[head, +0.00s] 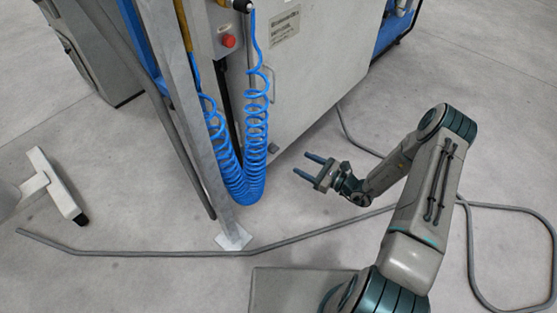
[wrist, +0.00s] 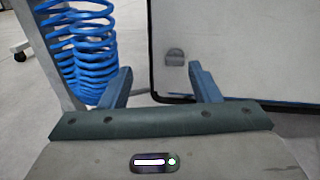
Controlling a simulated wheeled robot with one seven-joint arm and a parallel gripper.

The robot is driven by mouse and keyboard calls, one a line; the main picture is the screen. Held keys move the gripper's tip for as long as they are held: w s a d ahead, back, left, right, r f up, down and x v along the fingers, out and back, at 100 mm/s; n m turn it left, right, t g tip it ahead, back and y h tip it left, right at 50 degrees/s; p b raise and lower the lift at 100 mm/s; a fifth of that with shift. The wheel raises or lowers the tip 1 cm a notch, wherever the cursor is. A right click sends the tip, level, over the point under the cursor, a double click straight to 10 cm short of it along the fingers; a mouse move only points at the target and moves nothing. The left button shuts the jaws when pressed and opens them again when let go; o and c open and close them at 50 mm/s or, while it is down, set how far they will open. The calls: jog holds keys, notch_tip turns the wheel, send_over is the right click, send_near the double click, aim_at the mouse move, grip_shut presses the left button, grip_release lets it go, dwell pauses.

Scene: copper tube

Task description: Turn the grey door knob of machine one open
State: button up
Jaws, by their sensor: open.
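The machine (head: 310,70) has a pale grey door panel with a label and a bar handle (head: 268,86). A small grey knob (head: 273,148) sits low on the panel near its left edge. In the wrist view the knob (wrist: 175,54) appears between and beyond the fingertips, on the white panel (wrist: 240,50). My gripper (head: 308,165) is open and empty, its two blue fingers pointing toward the panel's lower left. It is apart from the knob, a little to its right and lower in the head view. The fingers also show in the wrist view (wrist: 160,72).
A coiled blue hose (head: 243,180) hangs beside a grey post (head: 190,120), left of the knob and close to my left finger in the wrist view. A red button (head: 229,41) is on the machine. Grey cable (head: 320,229) lies on the floor.

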aim_at(277, 151)
notch_tip(277, 151, down, 5)
jog(key=w+m+t+h+b, duration=0.1)
jog(key=m+t, duration=0.1)
jog(key=b+x, duration=0.4)
jog(key=x, duration=0.8)
jog(key=shift+w+a, duration=0.25)
jog(key=shift+w, duration=0.1)
jog(key=c, duration=1)
